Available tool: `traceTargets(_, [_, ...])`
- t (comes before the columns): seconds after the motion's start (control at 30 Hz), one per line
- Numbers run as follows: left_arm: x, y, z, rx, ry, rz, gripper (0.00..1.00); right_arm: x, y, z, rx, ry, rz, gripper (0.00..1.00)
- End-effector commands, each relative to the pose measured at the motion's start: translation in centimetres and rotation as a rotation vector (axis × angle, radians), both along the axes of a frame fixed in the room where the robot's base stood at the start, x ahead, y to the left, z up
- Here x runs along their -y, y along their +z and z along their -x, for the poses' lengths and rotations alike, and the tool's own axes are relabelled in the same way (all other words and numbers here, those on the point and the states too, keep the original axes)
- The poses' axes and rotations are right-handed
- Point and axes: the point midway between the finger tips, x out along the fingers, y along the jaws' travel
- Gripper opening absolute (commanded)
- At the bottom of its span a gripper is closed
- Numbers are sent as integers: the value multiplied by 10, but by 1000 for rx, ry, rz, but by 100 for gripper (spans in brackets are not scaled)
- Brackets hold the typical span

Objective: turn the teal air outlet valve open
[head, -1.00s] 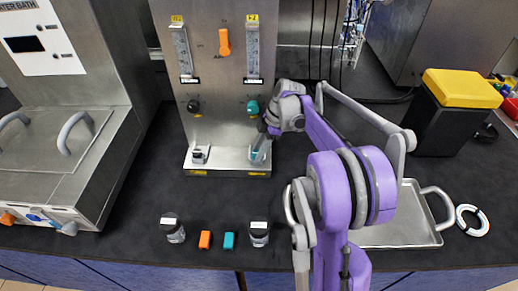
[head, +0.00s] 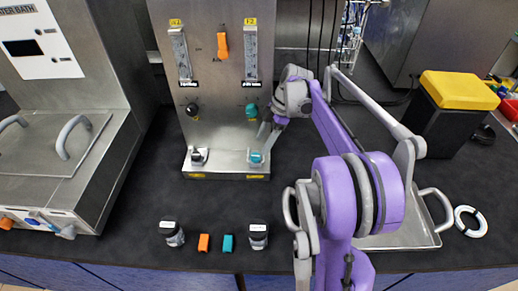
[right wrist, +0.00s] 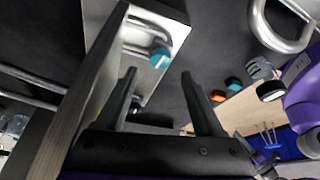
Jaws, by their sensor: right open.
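The steel bioreactor panel (head: 217,60) carries a teal knob (head: 250,109) on its right side. Below it, a teal-topped fitting (head: 255,157) sits on the panel's steel base. I cannot tell from the labels which of these is the air outlet valve. My right gripper (head: 268,138) points down just right of and above the teal-topped fitting, apart from it. In the right wrist view, my right gripper (right wrist: 158,85) is open and empty. My left gripper is not in view.
A black knob (head: 192,109) and a dark-topped fitting (head: 198,156) are on the panel's left side. Two small jars, an orange block (head: 204,243) and a teal block (head: 228,243) stand in front. A steel tray (head: 400,240) lies at right. The dark counter between is clear.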

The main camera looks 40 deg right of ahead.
Motion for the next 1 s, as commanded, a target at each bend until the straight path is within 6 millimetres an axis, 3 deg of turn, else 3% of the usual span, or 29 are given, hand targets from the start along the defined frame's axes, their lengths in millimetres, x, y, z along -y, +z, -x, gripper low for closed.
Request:
traceTargets(0.1, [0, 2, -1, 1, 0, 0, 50, 9, 23, 4, 0, -3, 0, 69])
traceTargets(0.3, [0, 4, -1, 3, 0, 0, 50, 18, 46, 8, 0, -1, 0, 69])
traceTargets(0.77, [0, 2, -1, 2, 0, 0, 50, 18, 51, 10, -2, -22, 2, 69])
traceTargets(0.87, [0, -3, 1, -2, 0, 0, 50, 12, 51, 16, -13, -145, 14, 69])
traceTargets(1.0, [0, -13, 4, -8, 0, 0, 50, 2, 49, 26, -18, -435, 25, 69])
